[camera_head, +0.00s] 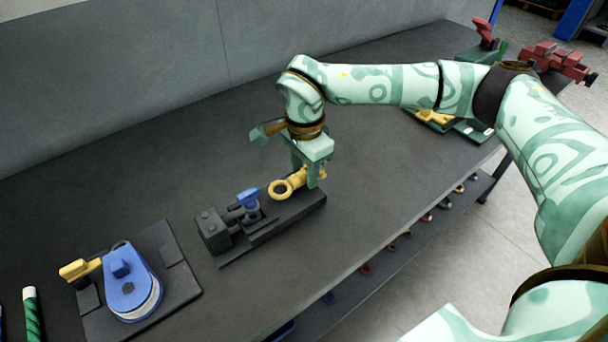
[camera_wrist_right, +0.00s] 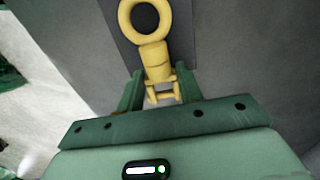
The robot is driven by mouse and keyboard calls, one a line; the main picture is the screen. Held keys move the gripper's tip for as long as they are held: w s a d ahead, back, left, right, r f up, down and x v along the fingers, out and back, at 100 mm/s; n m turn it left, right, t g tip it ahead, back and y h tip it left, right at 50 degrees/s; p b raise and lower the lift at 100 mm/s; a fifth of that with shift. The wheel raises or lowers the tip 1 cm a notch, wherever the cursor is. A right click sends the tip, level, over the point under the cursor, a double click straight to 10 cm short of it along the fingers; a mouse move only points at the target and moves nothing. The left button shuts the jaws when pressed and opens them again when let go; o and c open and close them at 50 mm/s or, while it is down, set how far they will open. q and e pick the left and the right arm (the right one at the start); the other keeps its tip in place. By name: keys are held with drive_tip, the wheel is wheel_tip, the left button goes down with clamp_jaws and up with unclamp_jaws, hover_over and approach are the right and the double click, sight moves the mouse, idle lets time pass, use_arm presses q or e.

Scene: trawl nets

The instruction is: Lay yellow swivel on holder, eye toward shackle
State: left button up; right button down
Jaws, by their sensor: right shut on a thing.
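The yellow swivel (camera_head: 284,188) is in my right gripper (camera_head: 311,177), at the right end of the black holder (camera_head: 285,220). Its round eye points left in the head view, toward the grey shackle with a blue-handled pin (camera_head: 248,198) on the holder. In the right wrist view the swivel (camera_wrist_right: 153,50) shows between the two green fingers (camera_wrist_right: 160,90), eye away from the gripper and fork end near it. The swivel is over or on the holder; I cannot tell whether it touches. My left gripper is not in view.
A blue pulley block (camera_head: 128,285) with a yellow fitting sits on a black plate at the left. A green striped rod (camera_head: 32,315) lies at the far left. A red vise (camera_head: 553,62) stands at the back right. The bench between is clear.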

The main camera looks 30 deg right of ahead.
sight(305, 173)
drive_tip(key=shift+f, duration=0.8)
drive_tip(key=shift+r, duration=0.1)
drive_tip(key=c, duration=0.9)
unclamp_jaws()
wheel_tip(305, 173, up, 12)
drive_tip(key=p, duration=0.3)
